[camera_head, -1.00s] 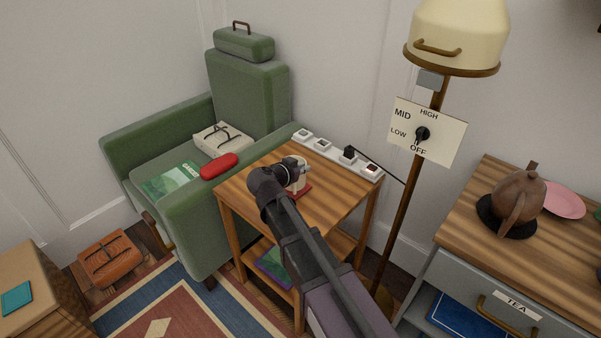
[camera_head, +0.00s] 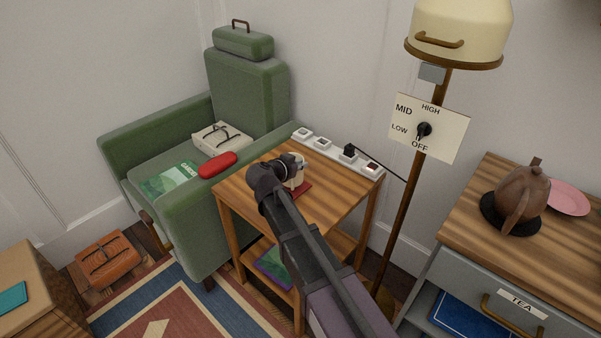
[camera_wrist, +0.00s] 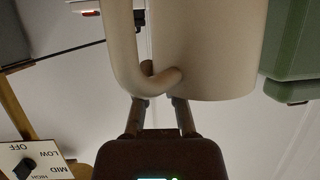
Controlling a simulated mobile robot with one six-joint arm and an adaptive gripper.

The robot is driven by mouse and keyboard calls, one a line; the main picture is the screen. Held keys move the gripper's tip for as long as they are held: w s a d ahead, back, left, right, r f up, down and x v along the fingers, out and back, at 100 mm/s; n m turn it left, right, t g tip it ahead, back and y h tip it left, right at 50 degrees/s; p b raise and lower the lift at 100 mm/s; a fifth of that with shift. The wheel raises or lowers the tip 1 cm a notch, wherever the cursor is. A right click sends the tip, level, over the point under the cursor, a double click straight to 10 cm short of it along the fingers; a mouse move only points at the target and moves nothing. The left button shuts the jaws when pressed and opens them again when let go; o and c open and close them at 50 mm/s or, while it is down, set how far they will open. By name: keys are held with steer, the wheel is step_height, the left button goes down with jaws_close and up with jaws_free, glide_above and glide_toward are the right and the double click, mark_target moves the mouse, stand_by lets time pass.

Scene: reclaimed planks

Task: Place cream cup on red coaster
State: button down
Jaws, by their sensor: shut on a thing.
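The cream cup (camera_head: 296,181) is over the small side table, mostly hidden behind my gripper (camera_head: 287,166) in the head view. In the wrist view the cup (camera_wrist: 208,50) fills the upper middle, with its curved handle (camera_wrist: 122,50) on the left. My gripper's fingers (camera_wrist: 160,103) are closed at the lower end of the handle. The red coaster (camera_head: 303,189) lies on the tabletop, partly covered by the cup and arm. I cannot tell whether the cup touches the coaster or hangs just above it.
A white power strip (camera_head: 335,153) runs along the table's back edge. A green armchair (camera_head: 190,235) with a red case (camera_head: 217,165) stands left. A floor lamp (camera_head: 408,195) and a drawer cabinet (camera_head: 460,265) stand right. Bare tabletop (camera_head: 335,190) shows right of the coaster.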

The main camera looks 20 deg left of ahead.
steer(key=shift+f+b, duration=0.65)
steer(key=shift+f, duration=0.25)
steer(key=shift+f, duration=0.15)
steer(key=c, duration=0.8)
jaws_free()
steer(key=shift+o, duration=0.2)
steer(key=shift+r, duration=0.25)
steer(key=p+v, duration=0.4)
steer(key=v, duration=0.8)
steer(key=shift+p, duration=0.4)
steer(key=shift+f, duration=0.1)
